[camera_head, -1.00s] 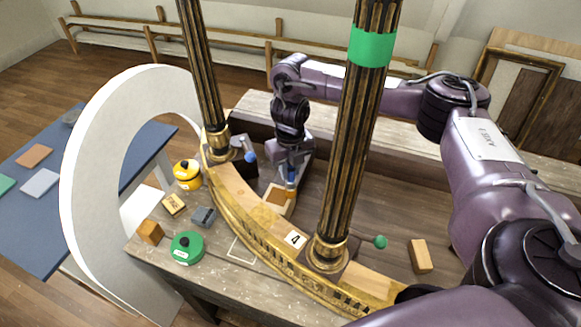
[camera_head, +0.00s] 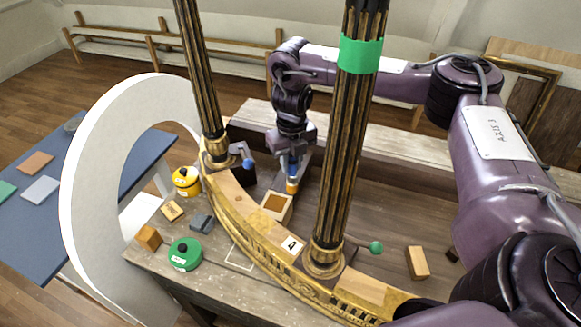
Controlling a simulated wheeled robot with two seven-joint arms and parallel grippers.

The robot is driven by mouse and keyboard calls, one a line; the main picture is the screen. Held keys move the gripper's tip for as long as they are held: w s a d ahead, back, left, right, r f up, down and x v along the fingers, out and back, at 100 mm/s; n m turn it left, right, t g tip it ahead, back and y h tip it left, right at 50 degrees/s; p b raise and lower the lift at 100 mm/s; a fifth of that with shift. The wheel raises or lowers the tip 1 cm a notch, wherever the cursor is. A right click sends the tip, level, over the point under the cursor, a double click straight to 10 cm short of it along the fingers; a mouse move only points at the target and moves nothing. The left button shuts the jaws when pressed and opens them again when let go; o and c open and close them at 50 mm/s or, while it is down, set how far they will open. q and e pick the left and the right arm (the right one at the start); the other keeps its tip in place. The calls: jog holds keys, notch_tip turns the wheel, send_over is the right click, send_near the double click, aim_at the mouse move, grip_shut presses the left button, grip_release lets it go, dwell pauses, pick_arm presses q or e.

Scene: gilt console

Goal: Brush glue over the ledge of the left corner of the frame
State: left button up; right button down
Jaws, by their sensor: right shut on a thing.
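The gilt curved frame (camera_head: 262,250) arcs across the worktable, with two dark, gold-striped columns standing on it. Its left end is near the foot of the left column (camera_head: 203,90). My right gripper (camera_head: 291,158) points down behind the frame, between the columns. It is shut on a brush (camera_head: 292,185), of which a blue part and an orange-gold lower part show. The brush tip is at the back right of a small pale tray (camera_head: 284,215) with brown contents; I cannot tell whether they touch. My left gripper is not in view.
The right column (camera_head: 342,150) stands in front of my right arm. A green-knobbed fitting (camera_head: 376,248) and a wooden block (camera_head: 417,263) lie right. Yellow (camera_head: 187,182) and green (camera_head: 185,255) round containers stand in front of the frame. A white arch (camera_head: 85,190) rises left.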

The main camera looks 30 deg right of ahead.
jog(key=shift+w+a+r, duration=0.1)
jog(key=shift+a+r, duration=0.2)
jog(key=shift+r, duration=0.6)
jog(key=shift+d+r, duration=0.25)
jog(key=shift+r, duration=0.1)
jog(key=shift+a, duration=0.15)
